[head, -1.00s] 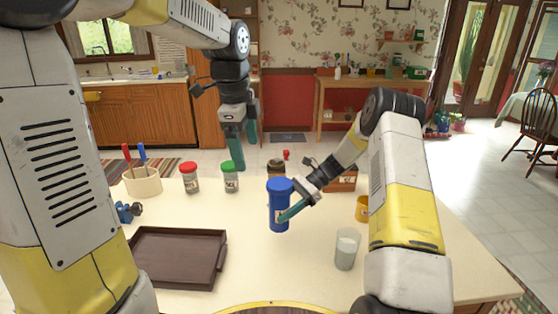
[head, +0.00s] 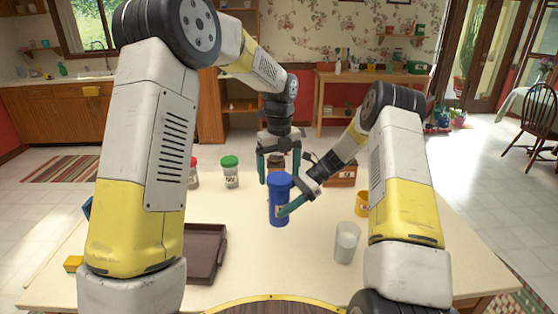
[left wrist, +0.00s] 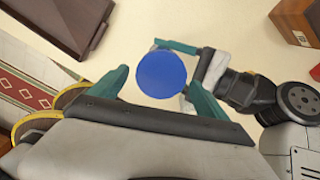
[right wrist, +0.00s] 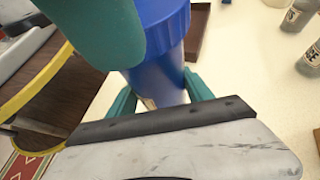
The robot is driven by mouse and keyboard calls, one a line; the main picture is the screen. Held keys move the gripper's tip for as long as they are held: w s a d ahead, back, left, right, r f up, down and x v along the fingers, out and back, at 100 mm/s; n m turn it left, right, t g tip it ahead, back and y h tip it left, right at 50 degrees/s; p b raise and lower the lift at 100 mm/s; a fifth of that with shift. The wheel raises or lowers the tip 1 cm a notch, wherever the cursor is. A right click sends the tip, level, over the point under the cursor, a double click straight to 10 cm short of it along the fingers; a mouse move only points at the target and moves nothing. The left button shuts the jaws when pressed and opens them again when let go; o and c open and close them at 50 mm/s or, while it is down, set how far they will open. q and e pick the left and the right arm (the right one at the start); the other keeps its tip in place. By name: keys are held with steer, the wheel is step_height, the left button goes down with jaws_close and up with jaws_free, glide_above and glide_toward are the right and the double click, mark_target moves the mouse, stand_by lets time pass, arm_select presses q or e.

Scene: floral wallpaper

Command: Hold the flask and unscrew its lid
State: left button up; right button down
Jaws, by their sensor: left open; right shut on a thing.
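The blue flask (head: 279,208) stands upright on the table, with its blue lid (head: 279,181) on top. My right gripper (head: 283,211) is shut around the flask's body from the right side; in the right wrist view the flask body (right wrist: 158,82) sits between its fingers. My left gripper (head: 279,168) points down, open, just above and around the lid. In the left wrist view the round lid (left wrist: 161,74) lies between the open left fingers, apart from the nearer one. In the right wrist view a left finger partly covers the lid (right wrist: 165,14).
A glass (head: 347,242) stands right of the flask, with a yellow mug (head: 362,204) behind it. A brown tray (head: 206,252) lies to the left, partly hidden by my left arm. Jars with red (head: 193,174) and green lids (head: 230,172) stand behind. Table front centre is clear.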

mark_target(279, 203)
arm_select(q)
steer(key=shift+f, duration=1.25)
